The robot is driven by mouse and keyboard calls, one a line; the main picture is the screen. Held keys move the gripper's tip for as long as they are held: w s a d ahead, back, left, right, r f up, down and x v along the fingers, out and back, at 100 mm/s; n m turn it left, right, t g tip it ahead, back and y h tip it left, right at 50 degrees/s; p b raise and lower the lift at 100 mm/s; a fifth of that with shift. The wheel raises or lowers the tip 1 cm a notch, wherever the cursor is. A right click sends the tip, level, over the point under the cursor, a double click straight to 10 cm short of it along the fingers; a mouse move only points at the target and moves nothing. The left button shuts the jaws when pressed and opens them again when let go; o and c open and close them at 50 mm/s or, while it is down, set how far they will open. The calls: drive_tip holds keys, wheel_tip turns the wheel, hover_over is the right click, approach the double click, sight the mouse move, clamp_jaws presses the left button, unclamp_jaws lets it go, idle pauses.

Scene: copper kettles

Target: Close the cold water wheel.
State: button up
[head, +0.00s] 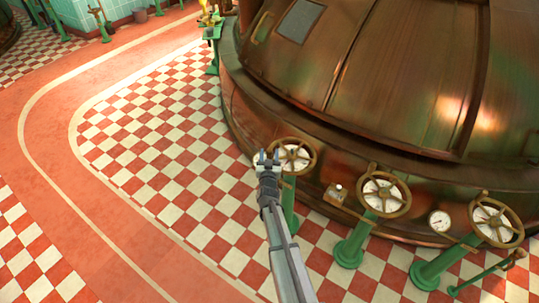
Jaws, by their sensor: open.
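Three brass handwheels on green pedestals stand along the foot of the copper kettle: a left wheel (303,147), a middle wheel (397,193) and a right wheel (511,222). Pale dials show behind their spokes. I cannot read any label, so I cannot tell which is the cold water wheel. My gripper (266,157) is open and empty, at the left side of the left wheel. Its fingers overlap that wheel's left edge in the picture; I cannot tell whether they touch the rim. My arm hides part of the floor left of the left pedestal.
The copper kettle (400,80) fills the upper right behind the wheels. A small box (336,194) and a round gauge (439,221) sit between the wheels. A green stand (213,50) is farther back. The checkered floor (165,130) at left is clear.

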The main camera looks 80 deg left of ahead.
drive_tip(key=shift+w+a, duration=0.1)
drive_tip(key=shift+a, duration=0.1)
drive_tip(key=shift+c, duration=0.2)
clamp_jaws()
idle(0.4)
